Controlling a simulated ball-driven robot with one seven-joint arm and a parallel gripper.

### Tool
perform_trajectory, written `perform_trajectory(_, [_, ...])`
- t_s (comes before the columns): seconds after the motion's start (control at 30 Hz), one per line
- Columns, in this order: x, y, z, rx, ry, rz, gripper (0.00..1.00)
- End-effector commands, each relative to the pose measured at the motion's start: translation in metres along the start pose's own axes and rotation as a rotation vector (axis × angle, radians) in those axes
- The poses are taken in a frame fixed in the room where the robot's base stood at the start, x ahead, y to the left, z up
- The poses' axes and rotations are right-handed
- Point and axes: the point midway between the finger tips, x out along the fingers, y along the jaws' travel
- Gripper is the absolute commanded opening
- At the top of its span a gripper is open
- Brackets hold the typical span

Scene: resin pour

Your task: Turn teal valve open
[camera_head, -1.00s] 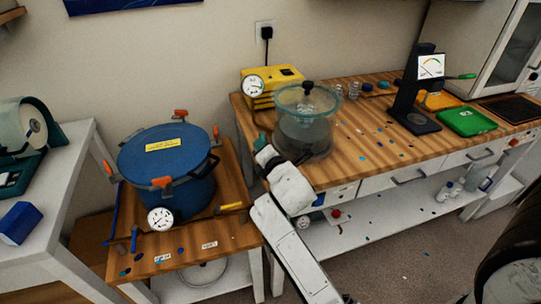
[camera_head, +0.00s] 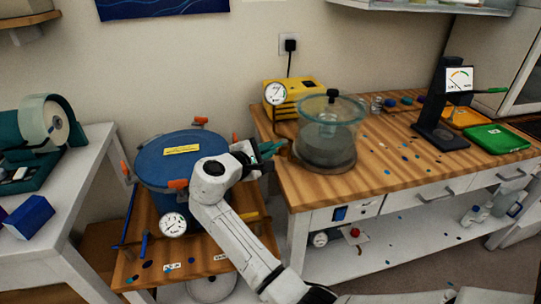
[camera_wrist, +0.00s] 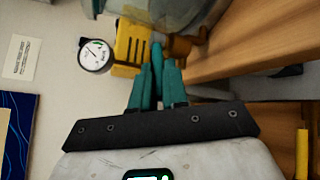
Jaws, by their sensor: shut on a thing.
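The teal valve handle (camera_wrist: 156,50) shows as a narrow teal piece between my fingertips in the wrist view, beside a brass-coloured fitting (camera_wrist: 183,45). My gripper (camera_wrist: 158,70) has teal fingers and is shut on the handle. In the head view my gripper (camera_head: 272,149) reaches right from above the blue pot to the bench's left end, beside the clear chamber (camera_head: 327,135). The valve cannot be told apart from my fingers there. The yellow pump (camera_head: 303,92) with a round gauge (camera_head: 275,93) stands behind; its gauge also shows in the wrist view (camera_wrist: 94,55).
The blue pot (camera_head: 160,163) with orange clamps and a gauge stands on a low wooden table (camera_head: 230,262), close under my arm. The wooden bench (camera_head: 385,180) carries a dial stand (camera_head: 437,120) and green tray (camera_head: 497,139). A white table (camera_head: 60,215) is at left.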

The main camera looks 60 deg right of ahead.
Motion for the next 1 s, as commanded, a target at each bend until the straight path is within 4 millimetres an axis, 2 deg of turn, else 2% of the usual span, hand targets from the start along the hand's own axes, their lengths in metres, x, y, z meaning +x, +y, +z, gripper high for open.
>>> perform_trajectory(0.4, [0.0064,0.0103,-0.0080,0.057,-0.193,-0.117,0.00])
perform_trajectory(1.0, [0.0081,0.0114,-0.0086,0.066,-0.231,-0.141,0.00])
